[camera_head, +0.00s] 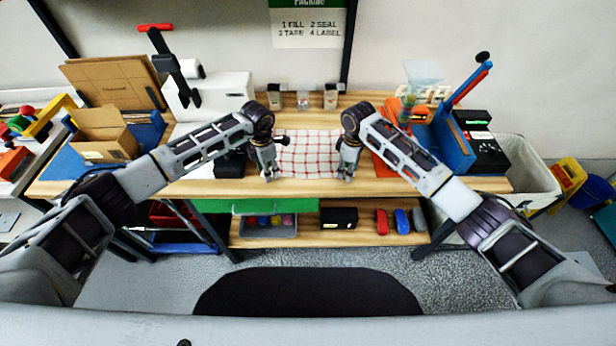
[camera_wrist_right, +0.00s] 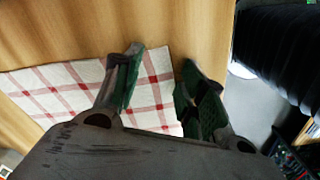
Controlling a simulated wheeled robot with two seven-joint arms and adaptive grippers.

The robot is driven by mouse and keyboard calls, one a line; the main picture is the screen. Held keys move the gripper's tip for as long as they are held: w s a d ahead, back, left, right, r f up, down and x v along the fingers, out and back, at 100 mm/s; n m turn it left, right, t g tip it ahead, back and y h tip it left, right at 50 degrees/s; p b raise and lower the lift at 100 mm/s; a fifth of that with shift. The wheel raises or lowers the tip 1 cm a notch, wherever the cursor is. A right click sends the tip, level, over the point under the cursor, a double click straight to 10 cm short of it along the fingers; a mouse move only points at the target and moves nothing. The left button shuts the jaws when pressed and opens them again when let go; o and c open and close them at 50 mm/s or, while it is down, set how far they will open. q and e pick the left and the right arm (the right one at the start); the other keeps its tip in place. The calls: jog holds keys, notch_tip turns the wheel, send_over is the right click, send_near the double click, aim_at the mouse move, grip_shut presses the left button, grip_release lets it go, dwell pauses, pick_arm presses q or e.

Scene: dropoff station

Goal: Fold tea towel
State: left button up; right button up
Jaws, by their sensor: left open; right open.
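A white tea towel with a red check (camera_head: 308,155) lies spread flat on the wooden table between my two grippers in the head view. My left gripper (camera_head: 269,174) is open over the towel's left side near its front corner. My right gripper (camera_head: 346,174) is open at the towel's right side near its front corner. In the right wrist view, the towel (camera_wrist_right: 70,90) lies below my right gripper (camera_wrist_right: 160,88), whose fingers are apart with one corner of the towel between or beneath them. I cannot tell whether the fingers touch the cloth.
Bare wooden tabletop (camera_head: 225,188) shows around the towel. Cardboard boxes (camera_head: 105,135) and a white machine (camera_head: 212,95) stand at the left. A blue press (camera_head: 452,140) and an orange item (camera_head: 385,165) stand at the right. Small containers (camera_head: 302,98) stand behind.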

pick_arm(q)
jog(key=shift+c, duration=0.2)
pick_arm(e)
jog(key=shift+c, duration=0.2)
pick_arm(q)
jog(key=shift+s+f, duration=0.1)
jog(key=shift+f, duration=0.05)
jog(key=c, duration=0.9)
pick_arm(e)
jog(key=shift+s+f, duration=0.1)
jog(key=shift+f, duration=0.05)
jog(key=c, duration=0.9)
pick_arm(q)
jog(key=shift+a, duration=0.1)
grip_shut()
pick_arm(e)
jog(key=shift+d, duration=0.1)
grip_shut()
pick_arm(q)
jog(key=shift+a+f, duration=0.1)
jog(key=shift+r, duration=0.2)
pick_arm(e)
jog(key=shift+d, duration=0.1)
